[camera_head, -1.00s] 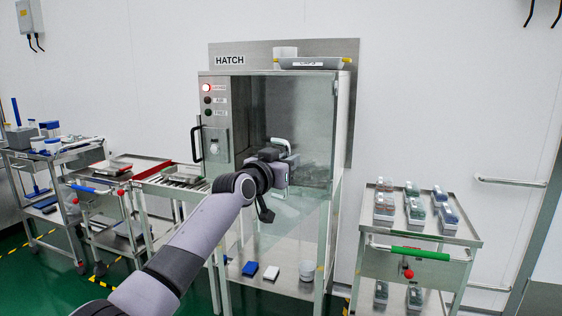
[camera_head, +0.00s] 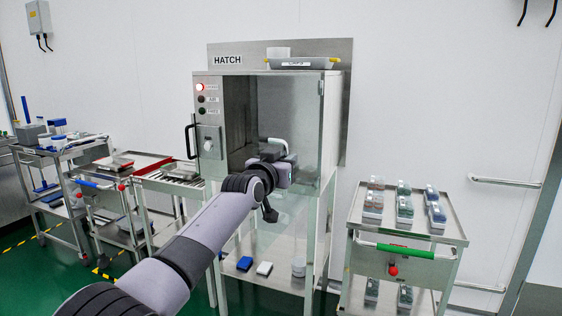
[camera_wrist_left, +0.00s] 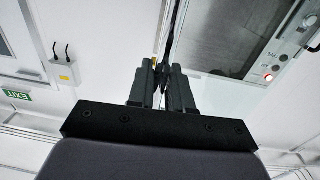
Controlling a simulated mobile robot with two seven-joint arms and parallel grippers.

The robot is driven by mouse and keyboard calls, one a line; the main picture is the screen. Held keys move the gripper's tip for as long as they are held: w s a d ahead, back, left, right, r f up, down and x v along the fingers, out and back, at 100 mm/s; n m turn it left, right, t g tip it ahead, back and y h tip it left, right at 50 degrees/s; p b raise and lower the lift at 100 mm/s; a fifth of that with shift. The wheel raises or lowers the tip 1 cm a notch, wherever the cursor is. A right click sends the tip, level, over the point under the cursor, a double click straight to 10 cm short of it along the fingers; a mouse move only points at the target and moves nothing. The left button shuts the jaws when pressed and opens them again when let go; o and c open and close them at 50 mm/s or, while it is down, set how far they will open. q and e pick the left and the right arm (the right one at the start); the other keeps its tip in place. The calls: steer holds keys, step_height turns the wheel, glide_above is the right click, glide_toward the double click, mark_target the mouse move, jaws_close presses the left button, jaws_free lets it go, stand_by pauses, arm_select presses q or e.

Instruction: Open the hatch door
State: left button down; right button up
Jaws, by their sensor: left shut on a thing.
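The hatch (camera_head: 213,140) is a steel cabinet on legs against the back wall, labelled HATCH. Its clear glass door (camera_head: 300,120) is on the right part of the front and appears partly open, with the dark interior showing at its left. The contact is partly hidden behind my wrist. In the left wrist view the fingers (camera_wrist_left: 164,82) are close together around a thin dark part. My right gripper is not in view.
A cart (camera_head: 408,233) with several small packs stands at the right. Other carts (camera_head: 60,150) and a roller stand (camera_head: 165,178) are at the left. A metal tray (camera_head: 300,63) lies on top of the hatch. A black handle (camera_head: 190,140) juts out at its left edge.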

arm_select(q)
steer(key=shift+s+d+r, duration=0.1)
steer(key=shift+d, duration=0.15)
stand_by(0.4)
steer(key=c, duration=1.2)
jaws_free()
steer(key=shift+p+v, duration=1.65)
steer(key=shift+v, duration=1.95)
steer(key=shift+c, duration=0.4)
